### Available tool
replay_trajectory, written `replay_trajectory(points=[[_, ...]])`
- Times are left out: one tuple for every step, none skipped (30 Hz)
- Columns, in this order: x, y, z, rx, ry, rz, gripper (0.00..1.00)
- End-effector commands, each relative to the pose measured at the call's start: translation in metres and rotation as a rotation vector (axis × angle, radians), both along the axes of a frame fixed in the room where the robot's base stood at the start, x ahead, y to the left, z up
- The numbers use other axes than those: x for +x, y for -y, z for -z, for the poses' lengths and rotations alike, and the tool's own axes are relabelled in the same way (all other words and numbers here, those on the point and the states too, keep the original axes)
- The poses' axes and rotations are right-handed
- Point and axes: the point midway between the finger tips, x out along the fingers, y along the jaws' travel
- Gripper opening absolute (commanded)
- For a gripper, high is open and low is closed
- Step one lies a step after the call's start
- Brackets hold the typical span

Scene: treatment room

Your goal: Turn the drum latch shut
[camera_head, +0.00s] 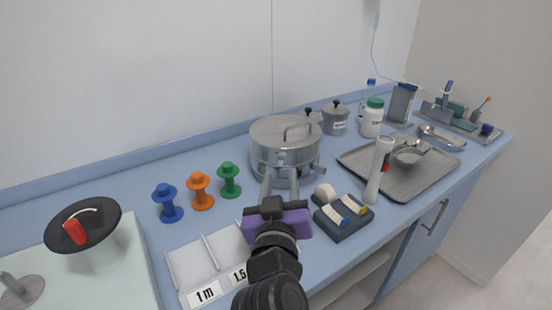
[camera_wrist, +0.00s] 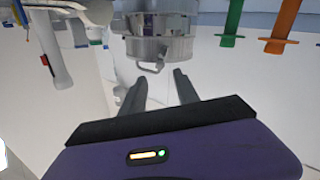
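The steel drum (camera_head: 268,142) stands on the blue counter with its lid on and a handle on top. In the wrist view, which looks upside down, the drum (camera_wrist: 163,48) fills the top middle. A small metal latch loop (camera_wrist: 150,67) sticks out from its front there; I cannot tell its exact angle. My gripper (camera_head: 280,180) is in front of the drum, its two fingers pointing at the drum's front. In the wrist view my gripper (camera_wrist: 158,84) has its fingers apart, with nothing between them and the loop just beyond the tips.
Blue (camera_head: 168,202), orange (camera_head: 200,190) and green (camera_head: 229,180) spools stand left of the drum. A white divided tray (camera_head: 190,267) lies front left. A white upright cylinder (camera_head: 378,172), a tape holder (camera_head: 343,218) and a metal tray (camera_head: 425,178) are to the right.

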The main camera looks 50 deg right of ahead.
Motion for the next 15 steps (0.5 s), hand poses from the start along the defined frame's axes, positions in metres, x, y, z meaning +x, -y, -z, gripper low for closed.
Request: replay_trajectory(points=[[0.002,0.003,0.000,0.004,0.004,0.002,0.37],[0.004,0.005,0.000,0.004,0.006,0.001,0.37],[0.007,0.009,-0.001,0.004,0.006,0.001,0.37],[0.009,0.012,-0.001,0.003,0.006,0.001,0.37],[0.012,0.016,-0.001,0.002,0.006,0.002,0.37],[0.015,0.021,-0.001,0.003,0.005,0.001,0.37],[0.019,0.024,-0.001,0.003,0.004,0.001,0.37],[0.022,0.028,-0.002,0.003,0.006,0.001,0.37],[0.025,0.034,-0.001,0.003,0.005,0.001,0.37],[0.028,0.037,-0.001,0.003,0.004,0.001,0.37],[0.031,0.040,-0.001,0.003,0.005,0.000,0.37],[0.034,0.045,-0.001,0.003,0.005,-0.001,0.37],[0.037,0.047,-0.001,0.002,0.004,-0.001,0.37],[0.039,0.050,-0.001,0.002,0.004,-0.001,0.37],[0.041,0.053,-0.001,0.003,0.005,-0.002,0.37]])
